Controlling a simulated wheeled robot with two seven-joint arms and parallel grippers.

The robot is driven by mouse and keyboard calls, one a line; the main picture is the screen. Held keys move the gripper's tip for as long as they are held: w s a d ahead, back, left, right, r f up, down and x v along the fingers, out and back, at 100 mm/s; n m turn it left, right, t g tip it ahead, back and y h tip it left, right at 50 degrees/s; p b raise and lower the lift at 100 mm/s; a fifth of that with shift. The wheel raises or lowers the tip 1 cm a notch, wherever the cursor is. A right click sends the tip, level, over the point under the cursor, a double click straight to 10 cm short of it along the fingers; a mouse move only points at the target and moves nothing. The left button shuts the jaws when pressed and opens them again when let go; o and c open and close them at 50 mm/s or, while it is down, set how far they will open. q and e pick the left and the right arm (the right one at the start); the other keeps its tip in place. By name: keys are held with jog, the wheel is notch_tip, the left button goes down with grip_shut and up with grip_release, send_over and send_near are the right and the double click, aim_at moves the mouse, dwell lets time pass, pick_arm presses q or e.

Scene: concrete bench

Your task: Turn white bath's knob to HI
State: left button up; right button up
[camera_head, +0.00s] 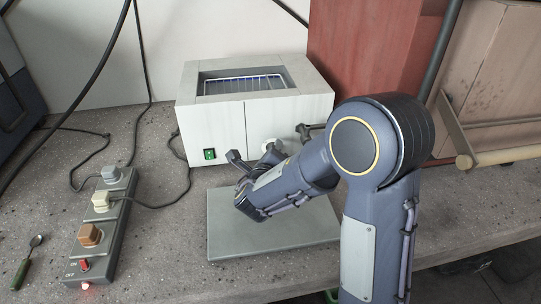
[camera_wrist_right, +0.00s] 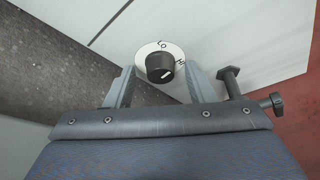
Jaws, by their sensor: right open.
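The white bath (camera_head: 215,122) stands on the bench, with a wire rack in its open top and a lit green switch on its front. Its black knob (camera_wrist_right: 160,67) sits on a white dial marked LO and HI. The knob's white mark is at its lower right, apart from the HI label in the wrist view. In the head view my arm hides most of the knob. My right gripper (camera_wrist_right: 161,80) is open before the bath's front, also in the head view (camera_head: 254,156). Its fingers appear on either side of the knob, with gaps. My left gripper is out of view.
A grey plate (camera_head: 225,235) lies before the bath under my right arm. A power strip (camera_head: 100,225) with several plugs and a lit red switch is at left, beside a green-handled spoon (camera_head: 27,262). A red block (camera_head: 370,50) stands right of the bath.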

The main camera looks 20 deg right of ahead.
jog(key=shift+w+d, duration=0.1)
jog(key=shift+w, duration=0.05)
jog(key=shift+c, duration=0.3)
jog(key=c, duration=0.9)
